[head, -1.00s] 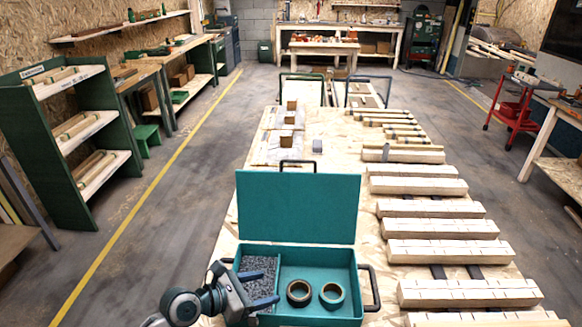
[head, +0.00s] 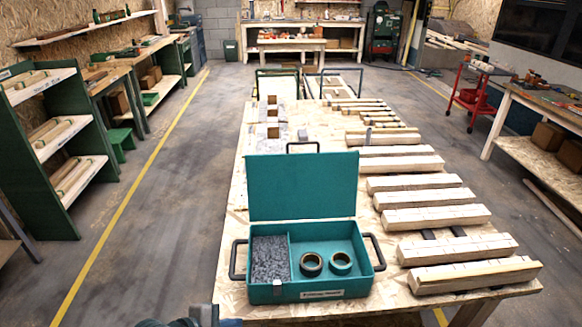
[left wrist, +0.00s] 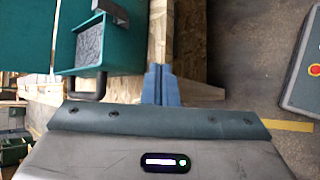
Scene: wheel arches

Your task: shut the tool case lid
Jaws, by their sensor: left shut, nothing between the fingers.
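The teal tool case (head: 345,290) stands on the near end of the wooden table. Its lid (head: 303,186) is open and stands up at the back. The left compartment holds grey small pieces (head: 270,258); the right one holds two dark rings (head: 311,264). In the left wrist view, part of the case (left wrist: 118,50) and a black side handle (left wrist: 101,86) show at left. My left gripper (left wrist: 161,68) is shut and empty, beside the case and apart from it. In the head view only a bit of my left arm shows at the bottom edge. My right gripper is out of view.
Several light wooden beams (head: 430,215) lie along the table's right side. Small wooden blocks (head: 272,115) stand behind the case. The black handle (head: 375,252) sticks out on the case's right. The floor left of the table is clear up to the green shelf (head: 62,190).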

